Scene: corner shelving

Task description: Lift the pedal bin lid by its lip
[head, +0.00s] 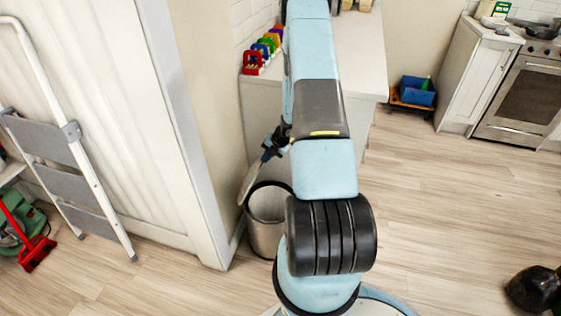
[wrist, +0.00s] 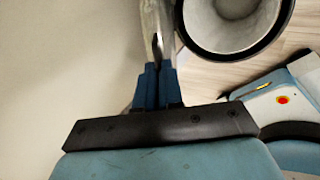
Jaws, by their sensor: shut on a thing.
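The pedal bin (head: 265,232) stands on the floor beside the wall end, partly hidden by my arm. It also shows in the wrist view (wrist: 234,45), with its dark rim and pale inside visible. Its lid (head: 248,184) is raised, tilted steeply up at the left of the bin's mouth. My gripper (head: 268,155) is at the lid's upper edge. In the wrist view the blue fingers of my gripper (wrist: 156,68) are close together on the lid (wrist: 151,20), which is seen nearly edge-on. The exact lip contact is hard to make out.
A wall and white door frame stand close at the left of the bin. A white counter (head: 355,55) with a colourful rack (head: 262,50) is behind my arm. A step ladder (head: 75,150) leans at the left. Open floor lies to the right.

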